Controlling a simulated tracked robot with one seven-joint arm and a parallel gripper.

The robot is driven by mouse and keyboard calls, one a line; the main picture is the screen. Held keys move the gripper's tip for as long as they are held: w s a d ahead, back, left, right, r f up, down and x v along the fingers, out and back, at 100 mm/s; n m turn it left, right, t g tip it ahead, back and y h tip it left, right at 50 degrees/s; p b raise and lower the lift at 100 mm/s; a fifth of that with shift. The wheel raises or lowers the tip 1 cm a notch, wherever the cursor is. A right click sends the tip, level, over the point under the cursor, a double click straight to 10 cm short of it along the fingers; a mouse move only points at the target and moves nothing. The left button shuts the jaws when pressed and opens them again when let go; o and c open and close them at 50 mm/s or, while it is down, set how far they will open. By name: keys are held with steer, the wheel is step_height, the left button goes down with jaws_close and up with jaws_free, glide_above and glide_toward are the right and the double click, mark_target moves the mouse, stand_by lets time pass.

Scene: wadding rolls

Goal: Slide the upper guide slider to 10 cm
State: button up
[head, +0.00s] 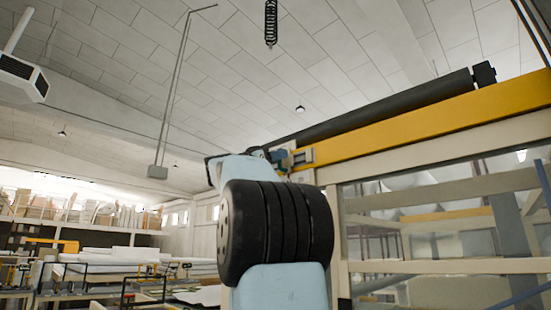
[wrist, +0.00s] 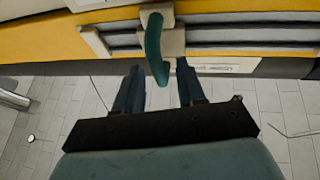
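The upper guide slider (wrist: 173,43) is a beige block on a grey rail (wrist: 240,35) set in the yellow beam, seen in the wrist view. A curved dark green handle (wrist: 154,48) sticks out from it towards me. My gripper (wrist: 159,68) is open, with its two dark fingers on either side of the handle's lower end. Small gaps show beside the handle, and I cannot tell whether either finger touches it. A pale scale strip (wrist: 215,68) lies below the rail, its marks too small to read. In the head view my arm mostly hides the gripper near the yellow beam (head: 430,125).
A long black roller (head: 380,105) runs above the yellow beam. The machine's beige frame (head: 440,267) with clear panels fills the right side. Tables with white material (head: 110,260) stand far left. A beige bracket (wrist: 95,42) closes the rail's left end.

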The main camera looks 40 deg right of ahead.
jaws_close()
stand_by(0.4)
stand_by(0.4)
